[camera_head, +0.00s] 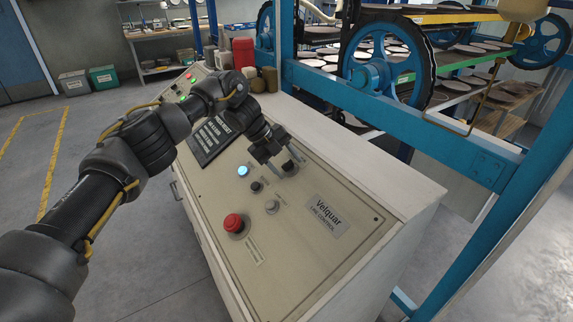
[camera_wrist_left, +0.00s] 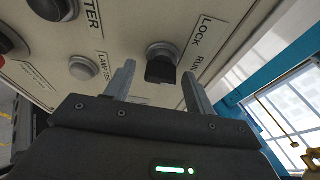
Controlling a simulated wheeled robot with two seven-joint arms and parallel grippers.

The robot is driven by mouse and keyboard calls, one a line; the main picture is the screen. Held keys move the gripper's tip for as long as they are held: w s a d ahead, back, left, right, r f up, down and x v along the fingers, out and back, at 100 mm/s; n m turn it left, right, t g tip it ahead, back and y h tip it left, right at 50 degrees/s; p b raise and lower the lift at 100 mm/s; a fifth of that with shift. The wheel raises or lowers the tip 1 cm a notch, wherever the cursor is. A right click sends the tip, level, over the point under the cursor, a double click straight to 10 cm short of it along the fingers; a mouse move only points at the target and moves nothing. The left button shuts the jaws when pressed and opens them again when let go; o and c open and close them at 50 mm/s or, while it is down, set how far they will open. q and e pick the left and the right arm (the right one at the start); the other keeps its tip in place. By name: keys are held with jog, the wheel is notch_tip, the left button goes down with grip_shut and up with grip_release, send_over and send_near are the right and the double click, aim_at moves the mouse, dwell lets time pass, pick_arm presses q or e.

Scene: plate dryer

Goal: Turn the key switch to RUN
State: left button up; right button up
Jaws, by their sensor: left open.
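The key switch (camera_wrist_left: 161,52) is a round collar with a dark key or handle standing out from the sloped control panel (camera_head: 298,252). In the left wrist view, LOCK and RUN labels are printed beside it. My left gripper (camera_wrist_left: 159,74) is open, with one finger on each side of the dark handle. A gap shows between each finger and the handle, and I cannot tell how deep the fingers reach. In the head view, my left gripper (camera_head: 282,165) is over the panel's upper right part and partly hides the switch. My right gripper is in neither view.
A red mushroom button (camera_head: 233,222), a lit blue lamp (camera_head: 242,171), a black knob (camera_head: 256,186) and a grey button (camera_head: 271,206) sit near the gripper. A blue frame with wheels (camera_head: 385,68) stands behind the console. Open floor lies at left.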

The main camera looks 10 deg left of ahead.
pick_arm(q)
jog(key=b+v, duration=0.1)
jog(key=v, duration=0.9)
jog(key=shift+a+r, duration=0.15)
jog(key=shift+r, duration=0.05)
